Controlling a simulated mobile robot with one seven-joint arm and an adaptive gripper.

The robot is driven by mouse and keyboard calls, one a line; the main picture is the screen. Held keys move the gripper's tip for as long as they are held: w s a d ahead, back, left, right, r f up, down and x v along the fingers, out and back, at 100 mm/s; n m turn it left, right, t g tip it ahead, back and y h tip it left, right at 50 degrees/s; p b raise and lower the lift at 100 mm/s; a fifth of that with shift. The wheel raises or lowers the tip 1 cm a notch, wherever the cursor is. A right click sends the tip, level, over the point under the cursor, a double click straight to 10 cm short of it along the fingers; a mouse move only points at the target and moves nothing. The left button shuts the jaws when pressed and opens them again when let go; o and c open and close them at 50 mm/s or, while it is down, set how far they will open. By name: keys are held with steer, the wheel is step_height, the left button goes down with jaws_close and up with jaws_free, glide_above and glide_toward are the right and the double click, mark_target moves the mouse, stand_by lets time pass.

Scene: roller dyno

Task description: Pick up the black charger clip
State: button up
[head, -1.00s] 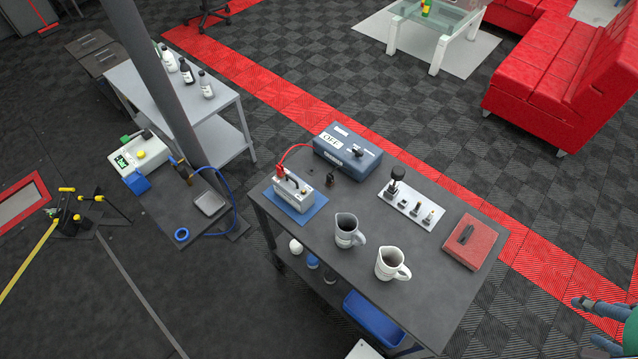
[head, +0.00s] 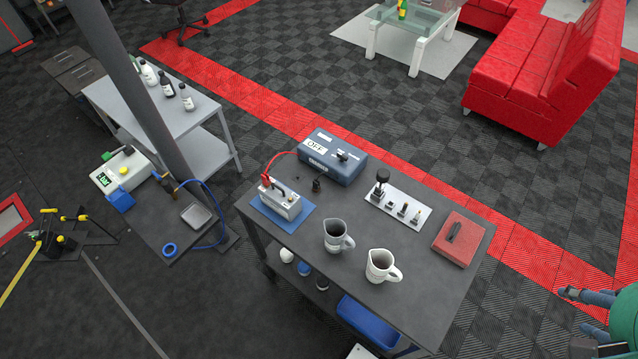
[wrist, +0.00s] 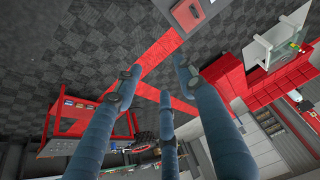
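The black charger clip (head: 317,185) is a small dark piece standing on the dark workbench (head: 300,245), just in front of the blue-grey charger box (head: 332,158) marked OFF. A red clip (head: 266,179) on a red cable sits at the pale battery (head: 281,201), left of the black clip. My gripper (head: 580,311) shows at the lower right edge of the head view, off the bench and far from the clip. In the wrist view my gripper (wrist: 160,76) has its blue-grey fingers spread, with nothing between them. The clip cannot be made out in the wrist view.
Two mugs (head: 336,237) (head: 381,266), a white plate with fittings (head: 398,207) and a red case (head: 459,239) stand on the bench. A grey post (head: 140,95) rises at left. A red sofa (head: 545,75) is behind.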

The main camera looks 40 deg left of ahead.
steer(key=w+a+r+g+y+p, duration=0.1)
steer(key=w+a+r+g+p, duration=0.15)
steer(key=w+a, duration=1)
steer(key=w+a+f+p, duration=0.25)
steer(key=w+a, duration=0.35)
steer(key=a, duration=0.3)
steer(key=w+a+f+p, duration=0.1)
steer(key=w+a+f, duration=0.35)
steer(key=a, duration=0.45)
steer(key=w+a+f+g+p, duration=0.1)
steer(key=a+f, duration=0.5)
steer(key=a, duration=0.4)
steer(key=w+a+f+g+p, duration=0.1)
steer(key=a+f, duration=0.4)
steer(key=a, duration=0.4)
steer(key=s+a+f+p, duration=0.1)
steer(key=s+a+f, duration=0.2)
steer(key=a+f, duration=0.4)
steer(key=s+a+f+h, duration=0.1)
steer(key=s+a+f, duration=0.2)
steer(key=a+f, duration=0.5)
steer(key=shift+s+a+f+g+p, duration=0.2)
steer(key=shift+s+f+g+p, duration=0.2)
steer(key=shift+f, duration=0.2)
steer(key=shift+f, duration=0.15)
